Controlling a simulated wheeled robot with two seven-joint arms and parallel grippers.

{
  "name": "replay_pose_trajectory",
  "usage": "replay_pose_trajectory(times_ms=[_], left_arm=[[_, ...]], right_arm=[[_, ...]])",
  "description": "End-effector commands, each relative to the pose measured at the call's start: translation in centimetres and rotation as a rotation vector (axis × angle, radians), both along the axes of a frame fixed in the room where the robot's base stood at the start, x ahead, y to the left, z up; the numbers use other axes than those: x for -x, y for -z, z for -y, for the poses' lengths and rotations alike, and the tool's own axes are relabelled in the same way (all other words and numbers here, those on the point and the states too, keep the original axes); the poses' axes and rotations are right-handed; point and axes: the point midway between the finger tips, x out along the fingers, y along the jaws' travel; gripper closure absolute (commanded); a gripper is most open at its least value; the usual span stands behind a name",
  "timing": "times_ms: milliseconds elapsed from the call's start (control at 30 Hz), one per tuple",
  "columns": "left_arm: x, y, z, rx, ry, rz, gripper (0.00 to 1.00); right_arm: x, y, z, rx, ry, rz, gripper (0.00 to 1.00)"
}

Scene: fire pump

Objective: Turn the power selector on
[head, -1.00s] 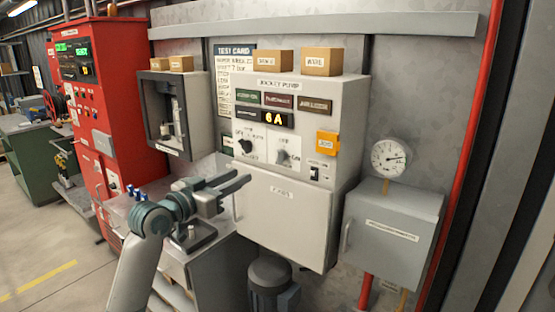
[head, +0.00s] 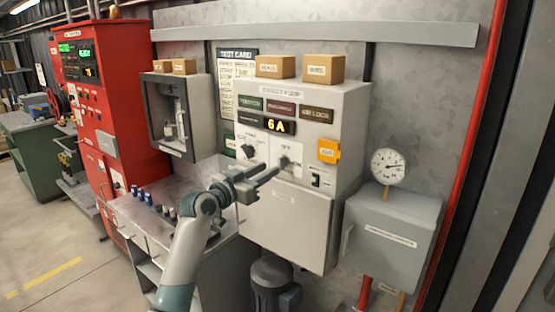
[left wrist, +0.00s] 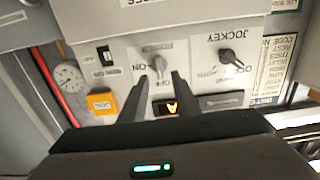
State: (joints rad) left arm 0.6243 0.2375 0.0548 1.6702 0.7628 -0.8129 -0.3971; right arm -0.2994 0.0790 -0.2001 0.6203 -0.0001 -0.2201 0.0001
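The left knob (head: 249,151) is dark and shows in the left wrist view (left wrist: 231,60) by a "JOCKEY" label. I cannot read which is named power selector. My left gripper (head: 275,173) is open, its fingertips (left wrist: 159,77) just short of the light grey knob. Contact cannot be told. My right gripper is not in view.
An orange tag box (head: 328,151) and a small switch (head: 316,181) are right of the light knob. A gauge (head: 388,166) stands above a grey box (head: 390,240). A workbench (head: 165,225) is at left.

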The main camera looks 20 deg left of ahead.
Motion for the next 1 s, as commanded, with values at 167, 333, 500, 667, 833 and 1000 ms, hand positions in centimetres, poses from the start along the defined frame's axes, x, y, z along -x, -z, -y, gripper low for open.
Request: replay_pose_trajectory(times_ms=[167,333,500,667,833,1000], left_arm=[[-2.7,-0.3,1.1,0.004,0.002,-0.001,0.71],[-4.6,-0.2,1.7,0.002,0.001,-0.001,0.71],[-5.6,-0.1,2.1,0.002,0.001,-0.001,0.71],[-5.8,0.0,2.2,0.000,0.001,0.000,0.71],[-5.8,0.0,2.2,0.000,0.001,0.000,0.71],[-5.8,0.0,2.2,0.000,0.001,0.000,1.00]], right_arm=[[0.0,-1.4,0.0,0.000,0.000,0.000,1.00],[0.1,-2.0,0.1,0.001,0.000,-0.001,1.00],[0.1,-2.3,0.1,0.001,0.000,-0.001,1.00],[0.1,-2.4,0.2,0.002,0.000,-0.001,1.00],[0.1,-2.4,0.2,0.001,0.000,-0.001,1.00],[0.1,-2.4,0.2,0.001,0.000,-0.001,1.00]])
